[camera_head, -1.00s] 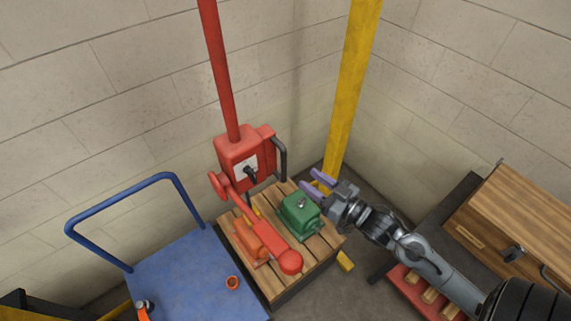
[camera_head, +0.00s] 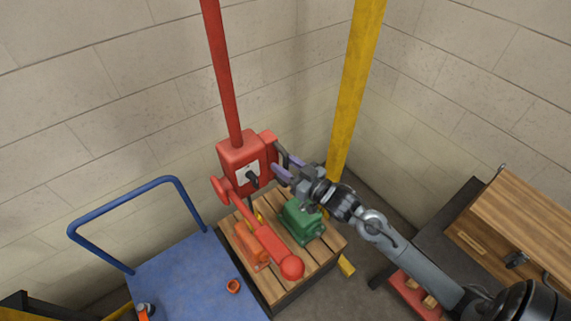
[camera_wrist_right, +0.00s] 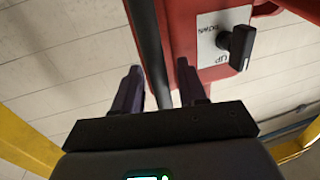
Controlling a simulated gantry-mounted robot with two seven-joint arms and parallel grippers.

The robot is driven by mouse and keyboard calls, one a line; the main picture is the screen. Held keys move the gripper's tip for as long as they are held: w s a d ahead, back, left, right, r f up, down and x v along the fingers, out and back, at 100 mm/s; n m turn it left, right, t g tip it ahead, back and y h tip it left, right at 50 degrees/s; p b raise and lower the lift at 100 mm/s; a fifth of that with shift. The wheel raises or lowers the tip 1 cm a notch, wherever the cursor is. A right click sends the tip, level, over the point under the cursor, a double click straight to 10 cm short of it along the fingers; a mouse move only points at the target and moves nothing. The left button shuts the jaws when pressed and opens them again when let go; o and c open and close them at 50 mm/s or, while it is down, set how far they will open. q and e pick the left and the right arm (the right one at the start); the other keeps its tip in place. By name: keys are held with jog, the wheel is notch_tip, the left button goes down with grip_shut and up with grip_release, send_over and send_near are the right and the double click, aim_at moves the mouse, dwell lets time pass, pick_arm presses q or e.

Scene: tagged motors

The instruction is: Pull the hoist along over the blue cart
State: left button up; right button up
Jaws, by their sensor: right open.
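The hoist is a red box (camera_head: 236,153) hanging on a red pole, with a black knob on a white UP/DOWN plate. A dark bar handle (camera_head: 284,150) is on its right side. My right gripper (camera_head: 284,164) is open at this handle; in the right wrist view the bar (camera_wrist_right: 148,45) runs between the two purple fingers, with no clear grip on it. The hoist's red body (camera_wrist_right: 182,40) is close beyond the fingers. The blue cart (camera_head: 185,276) stands to the left of the hoist, its push rail toward the wall. My left gripper is not in view.
A wooden pallet stand (camera_head: 318,258) below the hoist carries a green motor (camera_head: 300,222) and an orange motor (camera_head: 250,244), with a red ball-ended arm over it. An orange ring (camera_head: 233,286) lies on the cart. A yellow post (camera_head: 352,95) stands behind; a wooden cabinet is right.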

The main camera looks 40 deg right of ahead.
jog(key=shift+c, duration=0.6)
grip_shut()
jog(key=shift+w, duration=0.1)
